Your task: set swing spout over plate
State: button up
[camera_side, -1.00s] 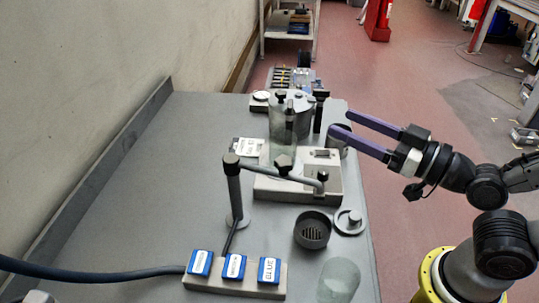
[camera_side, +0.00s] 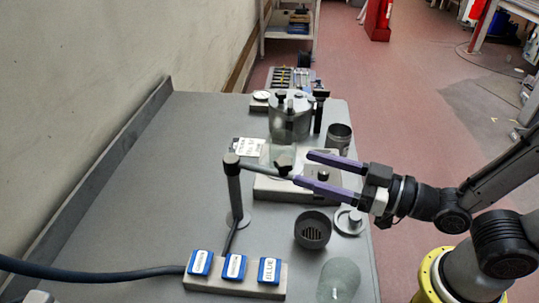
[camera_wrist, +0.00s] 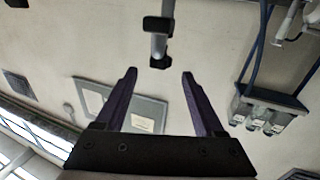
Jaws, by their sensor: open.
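The swing spout (camera_side: 258,170) is a thin grey arm reaching right from the dark cap of an upright post (camera_side: 235,195), with a dark knob along it. A pale base block (camera_side: 270,190) lies under the gripper. I cannot tell which surface is the plate.
A dark cup with a slotted bottom (camera_side: 312,230) and a ring-shaped grey part (camera_side: 349,221) stand in front. A blue-labelled switch box (camera_side: 235,278) is at front left. A metal pot (camera_side: 290,118) and a metal can (camera_side: 339,138) stand behind. The table's left is mostly clear.

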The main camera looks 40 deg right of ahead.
aim_at(273, 172)
jog(key=x, duration=0.9)
grip_shut()
dwell(1.3)
